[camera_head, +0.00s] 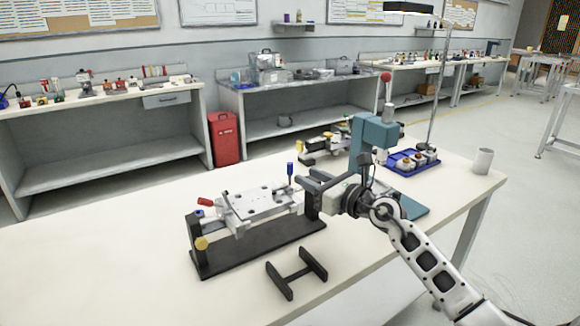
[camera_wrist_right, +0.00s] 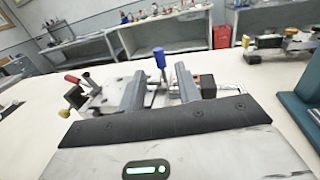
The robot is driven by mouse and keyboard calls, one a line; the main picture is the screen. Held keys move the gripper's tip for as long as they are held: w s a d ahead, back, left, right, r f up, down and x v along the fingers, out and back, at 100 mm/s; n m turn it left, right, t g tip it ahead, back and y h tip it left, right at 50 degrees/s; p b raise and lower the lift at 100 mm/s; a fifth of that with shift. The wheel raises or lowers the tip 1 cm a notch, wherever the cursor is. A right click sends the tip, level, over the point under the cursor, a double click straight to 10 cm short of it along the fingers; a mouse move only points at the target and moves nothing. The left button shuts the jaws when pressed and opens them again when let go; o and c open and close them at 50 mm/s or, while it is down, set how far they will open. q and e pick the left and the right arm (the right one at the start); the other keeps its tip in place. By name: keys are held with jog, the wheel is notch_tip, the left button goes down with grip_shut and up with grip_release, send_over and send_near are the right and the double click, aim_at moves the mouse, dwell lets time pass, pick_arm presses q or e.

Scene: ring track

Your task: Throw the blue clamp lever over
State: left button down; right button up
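The blue clamp lever (camera_head: 290,170) stands upright, with a blue grip on a dark stem, at the right end of a metal plate fixture (camera_head: 262,202) on a black base. My right gripper (camera_head: 306,188) is just to the right of the lever in the head view. In the right wrist view its two fingers (camera_wrist_right: 160,70) are apart, and the blue lever (camera_wrist_right: 159,55) shows in the gap between them. I cannot tell whether they touch it. A red-handled lever (camera_head: 206,202) lies low at the fixture's left end. My left gripper is not in view.
A black H-shaped stand (camera_head: 297,272) lies in front of the fixture. The table's left part is clear.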

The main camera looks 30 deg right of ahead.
aim_at(292, 170)
jog(key=x, duration=0.7)
jog(key=shift+w, duration=0.15)
grip_shut()
